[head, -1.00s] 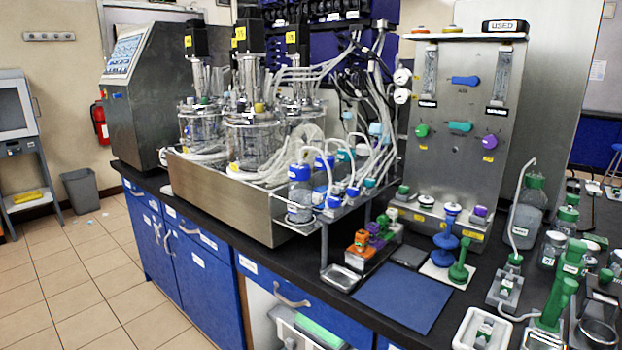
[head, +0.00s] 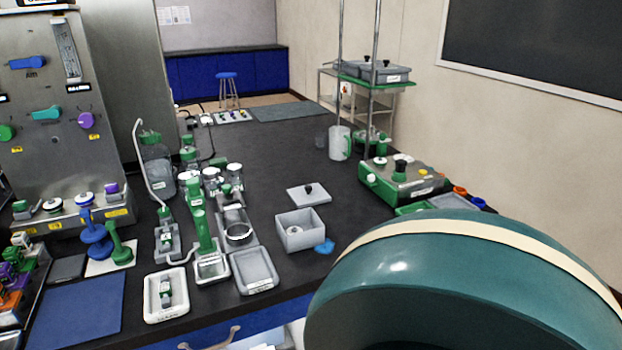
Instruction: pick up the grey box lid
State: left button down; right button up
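The grey box lid (head: 308,194) lies flat on the black bench, with a small black knob on top. It is just behind the open grey box (head: 300,238) and apart from it. The box has no lid on it, and a small pale round item sits inside. Neither of my grippers is in view. A large teal rounded part of my own arm fills the lower right and hides the bench there.
A blue crumpled item (head: 325,246) lies beside the box. A grey tray (head: 254,270) and green-handled tools stand to the left. Two lidded grey boxes (head: 384,73) sit on a raised shelf. The bench behind the lid is mostly clear.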

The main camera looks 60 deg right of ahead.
aim_at(308, 196)
jog(key=z, duration=1.85)
jog(key=i+l, duration=0.3)
jog(key=l, duration=0.15)
jog(key=i+l, duration=0.3)
jog(key=l, duration=0.15)
jog(key=l+u, duration=0.1)
jog(key=u, duration=0.3)
jog(key=i+l+u, duration=0.1)
jog(key=u, duration=0.3)
jog(key=l+u, duration=0.25)
jog(key=u, duration=0.15)
